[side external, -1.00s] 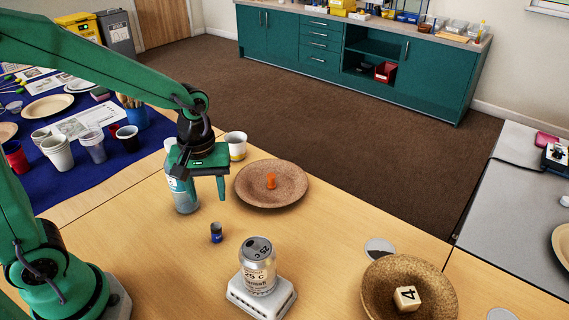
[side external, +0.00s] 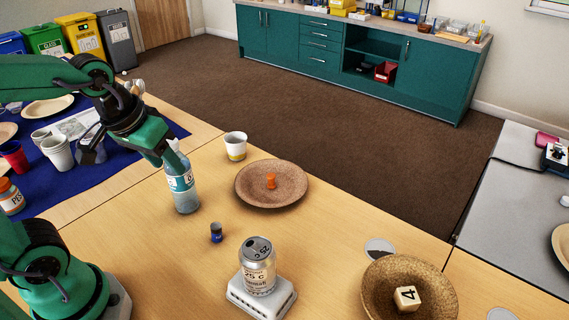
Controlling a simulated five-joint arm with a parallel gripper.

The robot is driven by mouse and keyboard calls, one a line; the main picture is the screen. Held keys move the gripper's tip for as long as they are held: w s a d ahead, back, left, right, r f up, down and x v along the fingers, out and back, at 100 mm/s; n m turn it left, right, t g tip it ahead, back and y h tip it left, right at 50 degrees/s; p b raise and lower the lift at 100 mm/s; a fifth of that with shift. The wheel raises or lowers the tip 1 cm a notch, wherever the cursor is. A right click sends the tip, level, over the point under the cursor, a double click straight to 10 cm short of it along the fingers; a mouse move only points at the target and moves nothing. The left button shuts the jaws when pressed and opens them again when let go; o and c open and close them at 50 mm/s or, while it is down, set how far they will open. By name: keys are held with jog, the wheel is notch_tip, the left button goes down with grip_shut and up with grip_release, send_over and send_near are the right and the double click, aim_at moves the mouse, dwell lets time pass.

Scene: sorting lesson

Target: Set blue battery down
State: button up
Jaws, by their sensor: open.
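The small blue battery (side external: 216,232) stands upright on the wooden table, with nothing holding it. My gripper (side external: 132,156) is open and empty, up and to the left of the battery. Its green jaw is close to the neck of the clear bottle (side external: 184,191) in the picture; I cannot tell whether they touch. The dark jaw spreads out to the left, over the blue cloth.
A brown plate (side external: 251,196) with an orange piece (side external: 271,181) lies behind the battery. A can (side external: 258,270) stands on a white scale (side external: 274,305) in front. A white cup (side external: 236,146) is at the back. A cork bowl (side external: 437,280) holds a die (side external: 407,297).

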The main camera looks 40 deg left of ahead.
jog(key=shift+s+a+r+m+t, duration=0.25)
jog(key=shift+s+r+m+t, duration=0.1)
jog(key=shift+s+r+m, duration=0.25)
jog(key=shift+s+a+r+m+t, duration=0.2)
jog(key=shift+s+r+m+t, duration=0.2)
jog(key=shift+s+m, duration=0.3)
dwell(0.4)
